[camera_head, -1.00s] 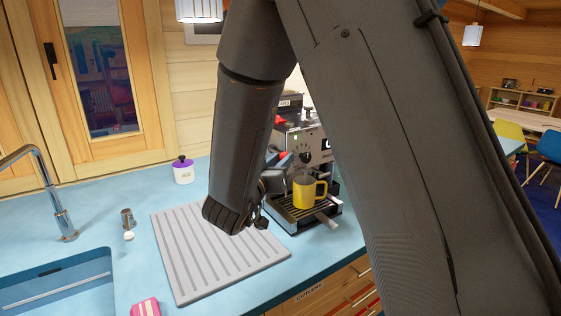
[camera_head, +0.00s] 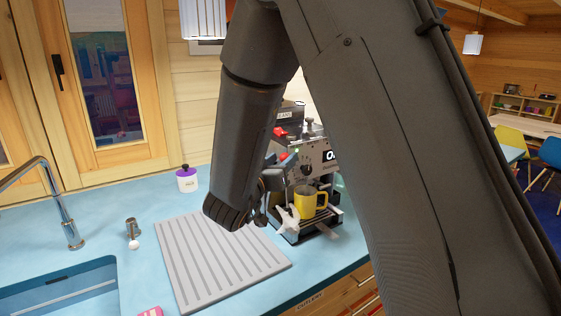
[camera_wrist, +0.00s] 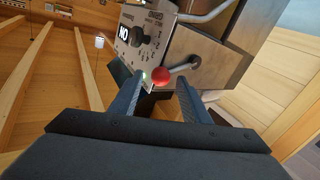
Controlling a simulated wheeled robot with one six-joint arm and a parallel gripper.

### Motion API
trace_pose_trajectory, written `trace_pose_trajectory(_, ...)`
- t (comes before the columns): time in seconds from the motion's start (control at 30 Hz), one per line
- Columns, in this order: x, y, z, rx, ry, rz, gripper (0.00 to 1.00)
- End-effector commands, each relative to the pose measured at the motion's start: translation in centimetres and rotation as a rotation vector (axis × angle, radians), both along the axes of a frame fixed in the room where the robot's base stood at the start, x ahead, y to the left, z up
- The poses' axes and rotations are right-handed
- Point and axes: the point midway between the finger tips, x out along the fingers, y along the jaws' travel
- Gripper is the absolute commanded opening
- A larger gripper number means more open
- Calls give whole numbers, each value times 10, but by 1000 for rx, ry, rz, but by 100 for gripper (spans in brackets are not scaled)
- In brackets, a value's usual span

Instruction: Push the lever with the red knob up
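The red knob (camera_wrist: 161,76) sits at the end of a short dark lever (camera_wrist: 180,68) on the coffee machine (camera_wrist: 150,35) in the wrist view. The lever runs from the knob to a pivot at the right. My gripper (camera_wrist: 160,84) is open, with one finger on each side of the knob in the picture. I cannot tell whether either finger touches it. In the head view, the coffee machine (camera_head: 318,158) stands on the counter, partly hidden by my arm. The knob shows there as a small red spot (camera_head: 283,157); my fingers are mostly hidden.
A yellow mug (camera_head: 306,204) stands on the machine's drip tray, with a small pale object (camera_head: 288,219) beside it. A grey ribbed board (camera_head: 215,262) lies in front. A sink (camera_head: 60,290) and a purple-lidded jar (camera_head: 187,179) are left.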

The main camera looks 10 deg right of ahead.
Motion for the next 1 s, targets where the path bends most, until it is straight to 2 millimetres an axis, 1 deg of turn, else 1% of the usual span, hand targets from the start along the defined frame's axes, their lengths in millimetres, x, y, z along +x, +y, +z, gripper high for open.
trace_pose_trajectory(0.17,-2,2,-1,0,2,1,43)
trace_pose_trajectory(0.27,-8,7,-2,1,1,3,43)
trace_pose_trajectory(0.5,-38,33,-2,1,0,5,43)
trace_pose_trajectory(0.7,-57,46,-1,1,0,1,43)
trace_pose_trajectory(0.83,-61,48,-1,0,0,0,43)
trace_pose_trajectory(1.0,-61,48,0,0,1,-1,43)
